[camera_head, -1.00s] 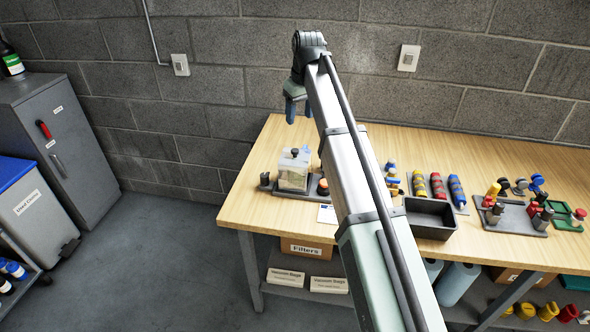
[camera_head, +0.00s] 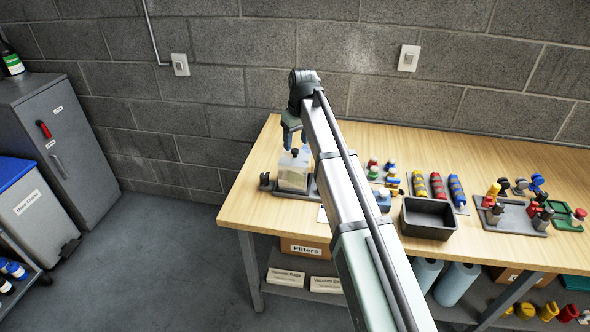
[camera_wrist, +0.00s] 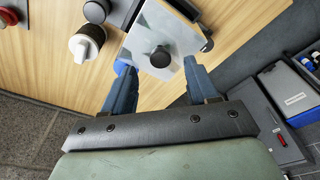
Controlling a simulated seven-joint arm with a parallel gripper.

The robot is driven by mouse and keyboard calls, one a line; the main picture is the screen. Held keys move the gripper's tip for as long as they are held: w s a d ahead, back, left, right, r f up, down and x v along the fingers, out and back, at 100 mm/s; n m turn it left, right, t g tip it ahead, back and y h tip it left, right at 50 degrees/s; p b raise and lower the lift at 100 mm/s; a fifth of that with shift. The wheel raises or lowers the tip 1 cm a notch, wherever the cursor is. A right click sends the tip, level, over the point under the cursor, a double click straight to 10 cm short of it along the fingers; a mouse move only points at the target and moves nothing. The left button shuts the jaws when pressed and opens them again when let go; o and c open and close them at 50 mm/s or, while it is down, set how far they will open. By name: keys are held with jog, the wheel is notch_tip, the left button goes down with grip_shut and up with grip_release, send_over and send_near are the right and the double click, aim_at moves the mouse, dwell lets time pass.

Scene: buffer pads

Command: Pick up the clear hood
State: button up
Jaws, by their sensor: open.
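The clear hood (camera_head: 294,175) is a see-through box with a dark round knob on top. It stands on a dark tray (camera_head: 271,186) at the left end of the wooden bench. In the wrist view the hood (camera_wrist: 181,28) shows from above, with its knob (camera_wrist: 160,56) between and just beyond my fingertips. My gripper (camera_head: 292,143) is above the hood, fingers pointing down. In the wrist view my gripper (camera_wrist: 158,68) has its two blue fingers spread apart with nothing held. I cannot tell the exact height gap between fingertips and knob.
A white-and-dark knobbed item (camera_wrist: 87,42) lies beside the hood in the wrist view. An empty black bin (camera_head: 428,218) and red, yellow and blue cylinders (camera_head: 437,186) are to the right. The block wall (camera_head: 240,90) rises behind the bench (camera_head: 250,205).

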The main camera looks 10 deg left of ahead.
aim_at(295, 150)
jog(key=shift+w+a+f, duration=0.1)
jog(key=shift+a+f, duration=0.1)
jog(key=shift+f, duration=1.6)
grip_shut()
